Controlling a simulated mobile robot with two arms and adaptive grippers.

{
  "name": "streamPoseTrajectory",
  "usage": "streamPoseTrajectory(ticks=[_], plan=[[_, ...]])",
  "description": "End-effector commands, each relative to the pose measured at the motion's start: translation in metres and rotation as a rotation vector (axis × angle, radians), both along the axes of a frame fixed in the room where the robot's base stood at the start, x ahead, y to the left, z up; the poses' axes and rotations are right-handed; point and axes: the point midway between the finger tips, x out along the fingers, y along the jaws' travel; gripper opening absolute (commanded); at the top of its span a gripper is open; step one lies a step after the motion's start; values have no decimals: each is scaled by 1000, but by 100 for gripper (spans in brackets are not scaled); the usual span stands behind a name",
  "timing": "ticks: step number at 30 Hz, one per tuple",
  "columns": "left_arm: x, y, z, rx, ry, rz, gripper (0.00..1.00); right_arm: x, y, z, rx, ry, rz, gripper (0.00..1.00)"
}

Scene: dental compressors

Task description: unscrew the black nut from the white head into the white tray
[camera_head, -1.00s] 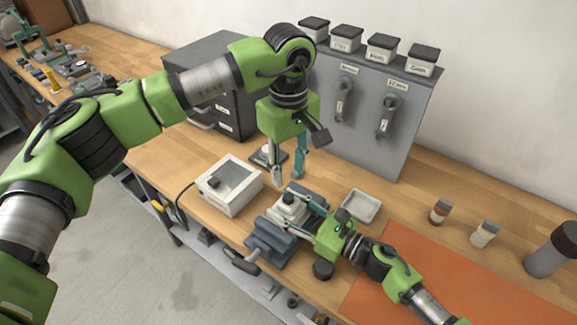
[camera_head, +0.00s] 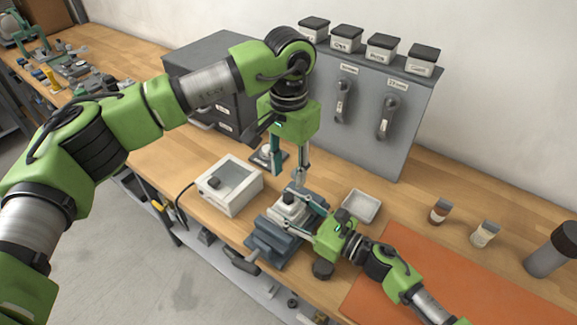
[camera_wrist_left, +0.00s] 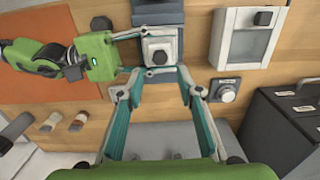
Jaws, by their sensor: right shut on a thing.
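The white head (camera_head: 289,210) sits in the grey-blue vise (camera_head: 270,240) with the black nut (camera_head: 288,198) on top. In the left wrist view, the nut (camera_wrist_left: 160,57) is seen from above on the white head (camera_wrist_left: 158,45). My right gripper (camera_head: 303,205) is shut on the white head from the side. My left gripper (camera_head: 289,176) points down above the head, its fingers spread and empty. In the left wrist view, its fingertips (camera_wrist_left: 160,75) stand apart, with the nut showing between and beyond them. The white tray (camera_head: 373,217) is empty, behind my right gripper.
A white box with a window (camera_head: 230,187) stands left of the vise. A small device with a round white top (camera_head: 266,153) is behind. A grey cabinet (camera_head: 385,120) rises at the back. Two jars (camera_head: 439,211) and an orange mat (camera_head: 450,275) are at right.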

Motion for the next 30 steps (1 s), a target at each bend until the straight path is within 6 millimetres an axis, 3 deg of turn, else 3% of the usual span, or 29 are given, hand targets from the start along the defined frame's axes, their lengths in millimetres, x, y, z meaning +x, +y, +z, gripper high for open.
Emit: streamPoseTrajectory(ticks=[9, 15, 26, 30], plan=[[-1, 0, -48, 0, 3, 1, 33, -1, 0, -1, -1, 1, 1, 0], [0, 0, -70, 0, 1, 2, 33, -1, 0, -1, -1, 1, 1, 0], [0, 0, -75, 0, 0, 2, 33, -1, 0, -1, -1, 1, 1, 0], [0, 0, -75, 0, 0, 2, 0, -1, 0, -1, -1, 1, 1, 0]])
